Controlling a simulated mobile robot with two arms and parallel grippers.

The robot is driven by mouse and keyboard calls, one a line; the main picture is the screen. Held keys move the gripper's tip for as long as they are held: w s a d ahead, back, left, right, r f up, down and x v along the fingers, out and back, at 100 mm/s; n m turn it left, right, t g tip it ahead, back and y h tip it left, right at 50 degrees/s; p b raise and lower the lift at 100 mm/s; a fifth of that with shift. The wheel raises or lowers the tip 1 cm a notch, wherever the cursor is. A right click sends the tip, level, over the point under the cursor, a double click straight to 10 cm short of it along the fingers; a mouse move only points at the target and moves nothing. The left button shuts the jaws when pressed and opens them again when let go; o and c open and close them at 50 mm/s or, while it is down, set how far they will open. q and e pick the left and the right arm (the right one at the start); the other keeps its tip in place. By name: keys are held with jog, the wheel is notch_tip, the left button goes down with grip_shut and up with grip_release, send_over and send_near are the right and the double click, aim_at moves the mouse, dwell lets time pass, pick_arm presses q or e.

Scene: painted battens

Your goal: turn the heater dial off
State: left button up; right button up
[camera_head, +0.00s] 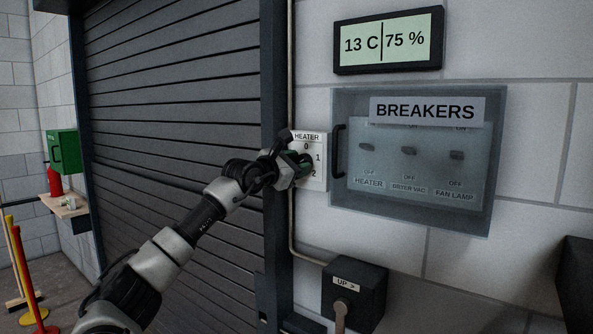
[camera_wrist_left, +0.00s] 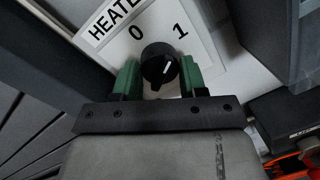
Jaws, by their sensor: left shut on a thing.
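My left gripper (camera_head: 299,162) is at the plate and mostly covers the dial in the head view. Its green fingers stand on either side of the knob in the left wrist view, shut on it. My right gripper is not in view.
A clear BREAKERS cover (camera_head: 420,215) with a dark handle (camera_head: 338,150) is just right of the plate. A dark box with a lever, marked UP (camera_head: 362,290), is below. The shutter frame (camera_head: 276,90) runs close on the left.

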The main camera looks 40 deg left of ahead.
pick_arm(q)
jog(key=shift+d+n+t+y+b, duration=0.1)
jog(key=shift+n+t+y+b, duration=0.2)
jog(key=shift+n+b, duration=1.95)
jog(key=shift+n+t+y+b, duration=0.2)
jog(key=shift+n+y+b, duration=0.35)
jog(key=shift+n, duration=3.2)
jog(key=shift+n, duration=0.3)
jog(key=o, duration=0.9)
jog(key=shift+f, duration=0.1)
